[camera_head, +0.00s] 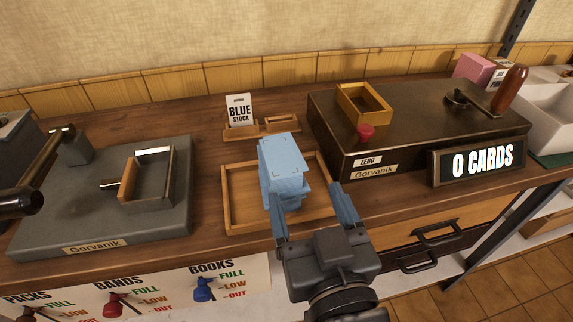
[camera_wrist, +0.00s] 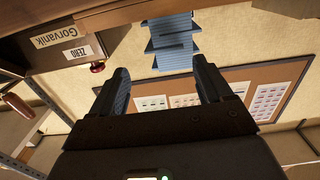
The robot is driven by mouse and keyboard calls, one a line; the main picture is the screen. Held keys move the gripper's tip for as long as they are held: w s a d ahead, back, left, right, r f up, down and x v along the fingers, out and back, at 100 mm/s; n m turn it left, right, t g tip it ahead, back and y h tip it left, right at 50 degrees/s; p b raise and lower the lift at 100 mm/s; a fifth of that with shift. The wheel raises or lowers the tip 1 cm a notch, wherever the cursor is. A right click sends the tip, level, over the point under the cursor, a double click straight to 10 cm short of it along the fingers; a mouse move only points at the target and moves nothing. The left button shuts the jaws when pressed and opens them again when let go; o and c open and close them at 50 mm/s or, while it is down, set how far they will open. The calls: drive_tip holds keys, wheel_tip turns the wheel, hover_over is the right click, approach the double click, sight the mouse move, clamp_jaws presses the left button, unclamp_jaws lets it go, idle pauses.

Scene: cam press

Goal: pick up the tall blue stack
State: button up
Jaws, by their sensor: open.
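The tall blue stack (camera_head: 283,165) stands in a shallow wooden tray (camera_head: 240,222) on the counter. Its layers sit unevenly, with some jutting out at the sides. My gripper (camera_head: 307,198) is open and empty at the near side of the stack, its two blue fingers spread. In the head view the left finger overlaps the lower front of the stack; I cannot tell whether it touches. In the wrist view the stack (camera_wrist: 170,40) shows beyond the fingertips (camera_wrist: 161,68), roughly in line with the gap between them.
A dark press box (camera_head: 420,120) with a red knob (camera_head: 365,132) and a "0 CARDS" sign (camera_head: 480,161) stands to the right. A grey press (camera_head: 60,215) is at left.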

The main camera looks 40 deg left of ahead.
sight(278, 152)
drive_tip(key=shift+n+y, duration=0.3)
drive_tip(key=a, duration=0.1)
drive_tip(key=w+a, duration=0.1)
drive_tip(key=a+r, duration=0.1)
drive_tip(key=a, duration=0.1)
drive_tip(key=shift+w+a+r, duration=0.1)
drive_tip(key=shift+w, duration=0.1)
drive_tip(key=p+x, duration=0.1)
drive_tip(key=x, duration=0.4)
drive_tip(key=shift+w+a, duration=0.15)
drive_tip(key=shift+a, duration=0.25)
drive_tip(key=c, duration=1.2)
drive_tip(key=shift+c, duration=0.2)
